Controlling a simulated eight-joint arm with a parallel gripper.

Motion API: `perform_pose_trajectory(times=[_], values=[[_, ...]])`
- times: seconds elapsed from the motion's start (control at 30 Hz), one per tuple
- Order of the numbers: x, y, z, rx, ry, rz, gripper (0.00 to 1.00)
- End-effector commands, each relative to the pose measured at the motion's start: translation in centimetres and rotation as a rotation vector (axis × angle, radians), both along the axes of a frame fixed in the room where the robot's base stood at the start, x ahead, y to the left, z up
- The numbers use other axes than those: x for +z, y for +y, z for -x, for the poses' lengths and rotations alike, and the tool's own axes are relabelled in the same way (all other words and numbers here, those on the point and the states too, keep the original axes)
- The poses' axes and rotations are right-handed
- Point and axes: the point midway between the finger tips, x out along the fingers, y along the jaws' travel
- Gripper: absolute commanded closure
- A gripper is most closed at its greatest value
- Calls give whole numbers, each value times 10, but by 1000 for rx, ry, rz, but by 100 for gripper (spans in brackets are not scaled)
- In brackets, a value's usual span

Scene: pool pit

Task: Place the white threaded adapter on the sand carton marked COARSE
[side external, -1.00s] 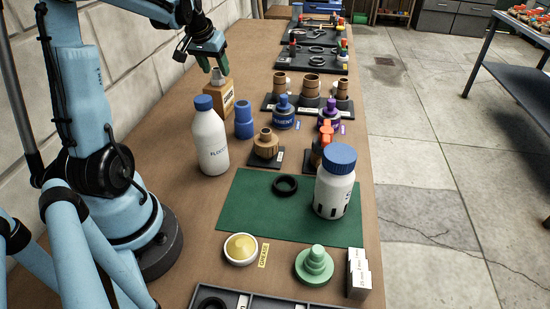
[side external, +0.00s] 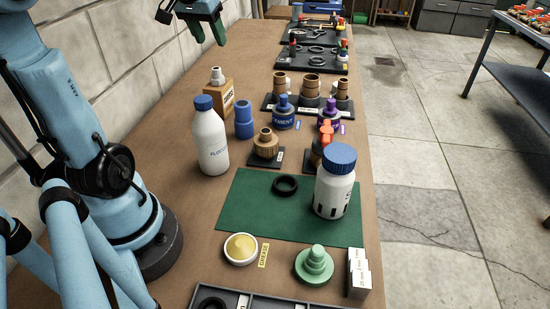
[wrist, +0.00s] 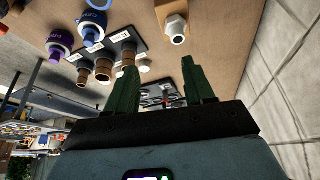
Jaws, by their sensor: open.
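The white threaded adapter (side external: 217,76) stands upright on top of the cardboard-brown sand carton (side external: 219,99), at the back left of the bench in the side view. In the wrist view the adapter (wrist: 175,29) sits on the carton (wrist: 168,8) near the top edge. My gripper (side external: 208,35) is above and apart from the adapter, with green fingers spread and nothing between them. The fingers (wrist: 160,75) also show apart and empty in the wrist view.
A white floc bottle (side external: 210,143) and a blue fitting (side external: 244,121) stand close to the carton. A stone wall (side external: 130,60) runs along the left. The green mat (side external: 250,207) has some bare room.

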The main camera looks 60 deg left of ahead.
Motion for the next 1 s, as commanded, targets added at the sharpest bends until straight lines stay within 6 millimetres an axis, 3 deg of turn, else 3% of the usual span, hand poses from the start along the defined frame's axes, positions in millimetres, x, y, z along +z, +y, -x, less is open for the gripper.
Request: perform_pose_trajectory(times=[0.13, 0.3, 0.4, 0.5, 0.7, 1.0], values=[[-16, -83, -16, -153, -41, -28, 47], [-47, -181, -10, -347, -108, -53, 47], [-66, -223, 1, -444, -146, -59, 47], [-81, -252, 12, -515, -176, -60, 47], [-96, -275, 23, -576, -204, -57, 47], [-96, -275, 23, -576, -205, -57, 47]])
